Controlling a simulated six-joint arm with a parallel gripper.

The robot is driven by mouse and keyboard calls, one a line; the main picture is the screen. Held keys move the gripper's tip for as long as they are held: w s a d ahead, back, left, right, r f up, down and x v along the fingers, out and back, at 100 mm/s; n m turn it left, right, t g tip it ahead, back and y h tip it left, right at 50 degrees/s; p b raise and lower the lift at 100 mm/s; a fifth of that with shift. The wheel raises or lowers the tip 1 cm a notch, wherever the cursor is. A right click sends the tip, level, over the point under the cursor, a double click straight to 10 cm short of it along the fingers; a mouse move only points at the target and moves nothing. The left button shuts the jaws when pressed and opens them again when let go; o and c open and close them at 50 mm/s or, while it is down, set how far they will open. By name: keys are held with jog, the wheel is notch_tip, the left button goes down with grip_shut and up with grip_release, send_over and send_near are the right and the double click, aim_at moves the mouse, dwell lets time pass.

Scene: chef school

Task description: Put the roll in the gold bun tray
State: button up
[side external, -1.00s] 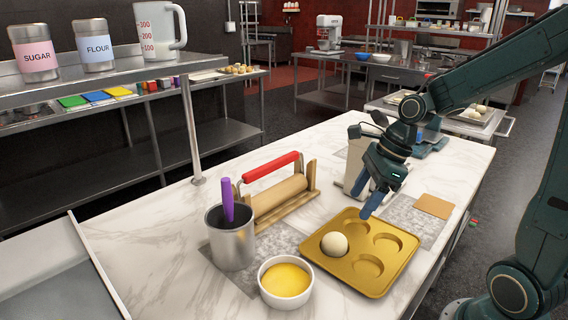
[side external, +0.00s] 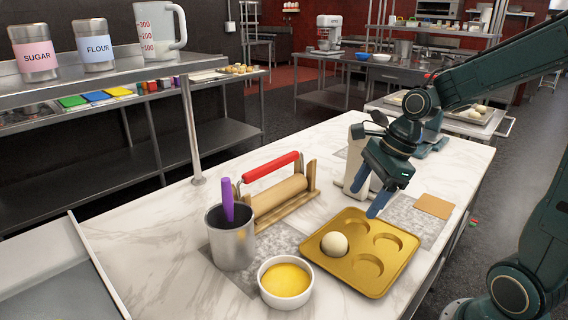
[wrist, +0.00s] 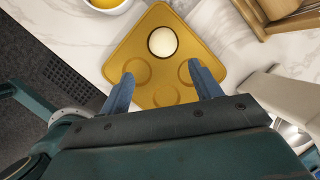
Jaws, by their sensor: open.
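The roll (side external: 334,244) is a pale round ball of dough. It sits in the left cup of the gold bun tray (side external: 372,291), and the tray's other cups are empty. The roll also shows in the wrist view (wrist: 162,41), at the far end of the tray (wrist: 117,61). My gripper (side external: 376,207) is above the tray's back edge, apart from the roll. In the wrist view my gripper (wrist: 163,88) has its two blue fingers spread wide with nothing between them.
A white bowl of yellow liquid (side external: 285,281) and a metal pot (side external: 231,246) with a purple-handled tool stand left of the tray. A red-handled rolling pin (side external: 279,195) rests in a wooden stand behind. A tan square (side external: 433,206) lies to the right.

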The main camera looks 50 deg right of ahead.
jog(key=s+a+r+n+t+h, duration=0.1)
jog(key=s+n, duration=0.5)
jog(key=n, duration=0.6)
jog(key=s+a+r+n+t+h, duration=0.1)
jog(key=s+a+r+n, duration=0.2)
jog(key=n, duration=0.9)
jog(key=s+r, duration=0.3)
jog(key=shift+r+n+h, duration=0.3)
jog(key=shift+n, duration=0.1)
